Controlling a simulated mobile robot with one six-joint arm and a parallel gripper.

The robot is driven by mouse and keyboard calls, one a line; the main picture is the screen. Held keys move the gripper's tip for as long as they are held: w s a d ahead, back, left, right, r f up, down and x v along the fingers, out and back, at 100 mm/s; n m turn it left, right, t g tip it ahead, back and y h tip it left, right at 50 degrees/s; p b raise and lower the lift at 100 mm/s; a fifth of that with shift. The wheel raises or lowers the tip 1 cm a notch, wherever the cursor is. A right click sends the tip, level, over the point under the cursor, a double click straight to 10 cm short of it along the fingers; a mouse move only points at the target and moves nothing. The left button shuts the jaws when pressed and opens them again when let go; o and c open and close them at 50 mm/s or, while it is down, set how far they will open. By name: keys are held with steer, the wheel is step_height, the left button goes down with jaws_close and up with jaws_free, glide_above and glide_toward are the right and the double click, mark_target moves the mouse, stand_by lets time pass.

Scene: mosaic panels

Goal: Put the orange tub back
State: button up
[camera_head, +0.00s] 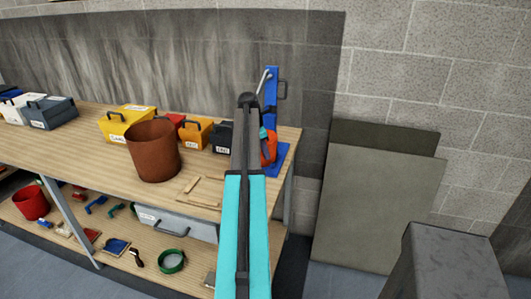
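An orange, rounded object (270,149), probably the orange tub, stands at the right end of the workbench beside or on a blue mat (281,158). A small blue part shows at its top. My teal and dark arm rises in front of it and hides its left side. My gripper is not visible; the arm hides whatever is beyond its dark upper joint, so I cannot tell whether it touches the tub. An orange box (197,133) with a label and a handle also stands on the bench, left of my arm.
The workbench top (85,140) also holds a brown bucket (153,152), a yellow box (116,124), dark boxes and wooden sticks. A blue upright stand (271,90) is behind the mat. The lower shelf holds a red bucket (31,203) and tools. Grey panels (370,210) lean on the wall.

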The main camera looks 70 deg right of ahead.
steer(key=o, duration=0.4)
steer(key=shift+r, duration=0.15)
steer(key=b+v, duration=0.2)
steer(key=v, duration=1)
stand_by(0.8)
